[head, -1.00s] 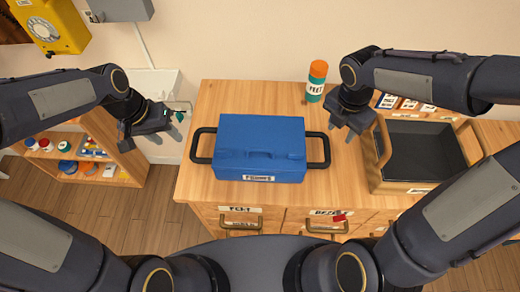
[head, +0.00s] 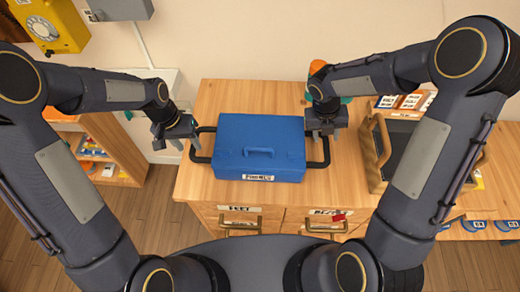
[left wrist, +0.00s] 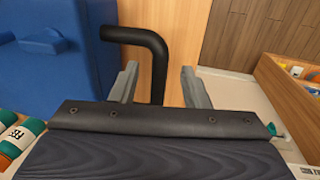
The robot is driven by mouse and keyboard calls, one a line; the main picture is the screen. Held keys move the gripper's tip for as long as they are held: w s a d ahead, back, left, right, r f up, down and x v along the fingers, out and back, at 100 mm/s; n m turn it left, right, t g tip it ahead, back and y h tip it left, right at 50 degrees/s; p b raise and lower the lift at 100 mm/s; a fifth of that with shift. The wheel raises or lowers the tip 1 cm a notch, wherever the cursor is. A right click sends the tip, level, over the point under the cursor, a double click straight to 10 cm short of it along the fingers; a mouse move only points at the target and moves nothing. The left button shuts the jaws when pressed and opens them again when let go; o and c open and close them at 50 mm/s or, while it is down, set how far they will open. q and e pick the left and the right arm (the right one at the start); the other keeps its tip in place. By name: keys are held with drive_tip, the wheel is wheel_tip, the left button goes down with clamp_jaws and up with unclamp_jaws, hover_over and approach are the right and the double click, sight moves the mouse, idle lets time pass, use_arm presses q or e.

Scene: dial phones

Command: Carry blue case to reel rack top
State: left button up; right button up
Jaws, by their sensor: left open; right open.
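The blue case (head: 259,148) sits flat on the wooden cabinet top (head: 235,98), with a black loop handle on each side and a label on its front. My left gripper (head: 186,144) is open at the case's left handle (head: 201,146). In the left wrist view the black handle (left wrist: 158,65) shows between the two open fingers (left wrist: 158,85); I cannot tell whether they touch it. My right gripper (head: 325,134) is open at the case's right handle (head: 324,152), above its back part. I cannot make out which thing is the reel rack.
A dark open tray with wooden handles (head: 377,160) stands to the right on the cabinet. An orange-topped bottle (head: 317,67) is partly hidden behind my right gripper. A low wooden shelf (head: 125,165) with small items stands left. A yellow dial phone (head: 48,22) hangs on the wall.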

sight(191, 149)
use_arm(q)
drive_tip(key=shift+d+f, duration=0.2)
drive_tip(key=shift+f, duration=0.9)
drive_tip(key=shift+d+f, duration=0.2)
drive_tip(key=shift+f, duration=0.9)
use_arm(e)
drive_tip(key=shift+x, duration=2.25)
use_arm(q)
clamp_jaws()
use_arm(e)
clamp_jaws()
use_arm(q)
drive_tip(key=shift+r, duration=0.1)
